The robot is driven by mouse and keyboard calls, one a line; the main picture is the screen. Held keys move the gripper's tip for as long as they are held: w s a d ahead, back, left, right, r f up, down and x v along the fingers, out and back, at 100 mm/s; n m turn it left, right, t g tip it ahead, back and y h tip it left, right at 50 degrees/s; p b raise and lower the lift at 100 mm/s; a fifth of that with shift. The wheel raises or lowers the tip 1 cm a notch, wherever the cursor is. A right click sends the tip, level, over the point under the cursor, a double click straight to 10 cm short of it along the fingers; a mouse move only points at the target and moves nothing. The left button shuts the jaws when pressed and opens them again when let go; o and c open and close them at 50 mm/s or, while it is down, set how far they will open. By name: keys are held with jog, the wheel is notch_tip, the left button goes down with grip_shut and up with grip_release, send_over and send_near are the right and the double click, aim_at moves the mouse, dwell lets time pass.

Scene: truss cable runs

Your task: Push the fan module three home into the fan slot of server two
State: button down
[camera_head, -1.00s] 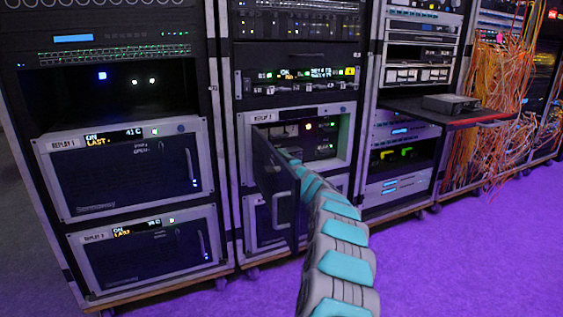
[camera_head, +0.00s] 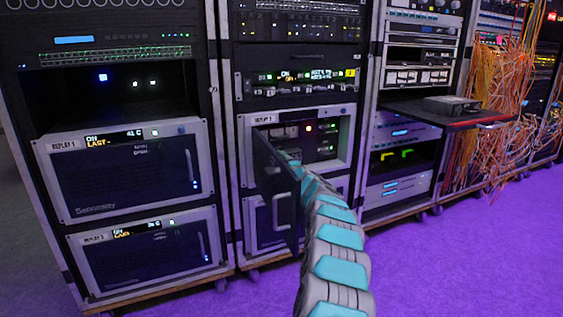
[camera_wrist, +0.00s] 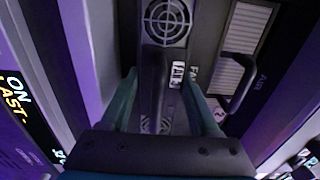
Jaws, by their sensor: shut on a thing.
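In the wrist view, my gripper (camera_wrist: 157,100) has its teal fingers on either side of a black upright handle (camera_wrist: 153,90). It is shut on this handle, on the front of the fan module (camera_wrist: 165,45). The module has a round fan grille and a white FAN label (camera_wrist: 177,75). I cannot tell how deep it sits in its slot. In the head view, server two (camera_head: 342,118) is in the middle rack with its dark door (camera_head: 277,190) swung open. My arm reaches in beside the door. The gripper and module are hidden there.
In the wrist view, a neighbouring panel with a black handle (camera_wrist: 240,72) and a pale vent (camera_wrist: 240,45) stands close on the right. The replay 1 server (camera_head: 125,170) is left of the open door. A shelf (camera_head: 470,121) juts out at right. The purple floor is clear.

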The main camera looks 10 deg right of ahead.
jog(key=shift+s+r+b, duration=0.15)
jog(key=shift+s+b, duration=0.25)
jog(key=shift+b, duration=0.5)
jog(key=shift+w, duration=0.1)
dwell(0.5)
jog(key=shift+w+p, duration=0.4)
jog(key=shift+p, duration=0.2)
jog(key=shift+c, duration=2.3)
grip_release()
jog(key=shift+a, duration=0.1)
jog(key=o, duration=0.4)
jog(key=shift+r, duration=0.1)
